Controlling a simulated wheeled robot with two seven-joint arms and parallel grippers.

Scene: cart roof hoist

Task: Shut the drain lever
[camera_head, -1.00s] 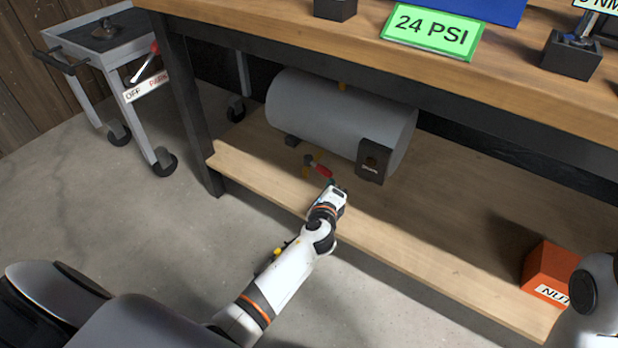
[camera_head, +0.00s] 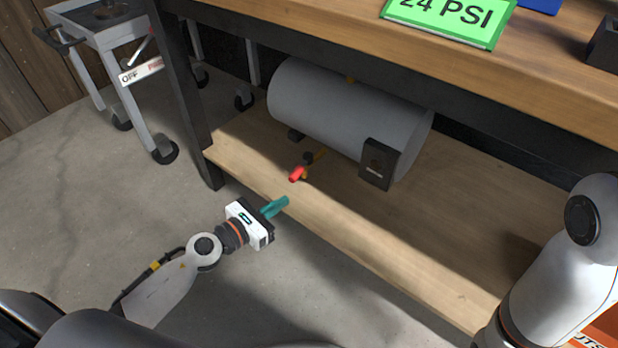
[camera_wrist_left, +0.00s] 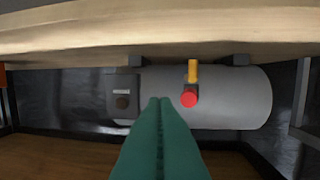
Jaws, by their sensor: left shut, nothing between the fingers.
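The drain lever has a red handle (camera_head: 297,174) on a dark and yellow valve at the underside of the grey tank (camera_head: 345,110). In the head view the handle points toward the shelf's front edge. In the left wrist view its red end (camera_wrist_left: 189,99) faces the camera, in line with a yellow stem (camera_wrist_left: 193,71). My left gripper (camera_head: 282,204) is in front of the lever, apart from it, with its teal fingers shut and empty. The fingers (camera_wrist_left: 160,102) also show in the left wrist view, to the left of the red end. My right gripper is out of view.
The tank stands on the wooden lower shelf (camera_head: 400,240) beneath the workbench top (camera_head: 330,25), with a black box (camera_head: 378,164) at its right end. A grey cart (camera_head: 95,35) stands at the left. My right arm crosses the right side.

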